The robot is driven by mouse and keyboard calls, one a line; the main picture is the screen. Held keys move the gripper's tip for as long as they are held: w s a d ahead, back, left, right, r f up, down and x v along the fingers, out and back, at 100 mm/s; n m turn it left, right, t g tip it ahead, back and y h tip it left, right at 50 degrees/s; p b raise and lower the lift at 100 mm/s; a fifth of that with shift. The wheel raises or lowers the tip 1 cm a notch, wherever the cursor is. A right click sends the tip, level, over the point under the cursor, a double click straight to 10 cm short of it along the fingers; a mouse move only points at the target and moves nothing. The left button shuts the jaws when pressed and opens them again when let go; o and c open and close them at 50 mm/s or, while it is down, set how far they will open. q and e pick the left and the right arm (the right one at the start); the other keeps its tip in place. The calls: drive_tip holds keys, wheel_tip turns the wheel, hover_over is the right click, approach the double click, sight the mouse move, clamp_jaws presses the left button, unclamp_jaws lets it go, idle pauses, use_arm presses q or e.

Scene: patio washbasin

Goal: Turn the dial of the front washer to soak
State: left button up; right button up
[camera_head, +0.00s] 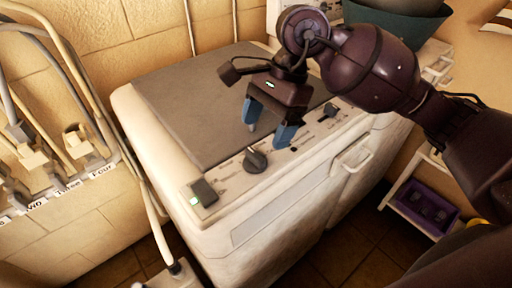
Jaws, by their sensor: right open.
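The front washer (225,235) is a cream, box-shaped machine with a flat grey lid (190,105). A sloped control strip runs along its front top edge. A dark round dial (255,160) sits near the middle of that strip; its markings are too small to read. My right gripper (268,130) hangs over the strip just behind and right of the dial. Its two blue-tipped fingers are apart and nothing shows between them. The fingers appear clear of the dial, though exact height is hard to tell. My left gripper is not in the picture.
A dark switch with a green light (203,192) is at the strip's left end, and another dark control (329,110) is at its right. Labelled taps and hoses (75,150) line the left wall. A dark green basin (400,20) stands behind my right arm. A purple crate (425,208) is at lower right.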

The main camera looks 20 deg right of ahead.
sight(255, 154)
drive_tip(key=x, duration=0.4)
drive_tip(key=shift+a+f, duration=0.1)
drive_tip(key=shift+f, duration=0.05)
drive_tip(key=shift+x, duration=0.8)
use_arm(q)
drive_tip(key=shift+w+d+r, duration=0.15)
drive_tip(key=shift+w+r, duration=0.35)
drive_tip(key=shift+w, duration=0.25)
use_arm(e)
drive_tip(key=c, duration=0.9)
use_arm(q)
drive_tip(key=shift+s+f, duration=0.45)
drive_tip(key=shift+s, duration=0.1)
use_arm(e)
drive_tip(key=shift+c, duration=0.2)
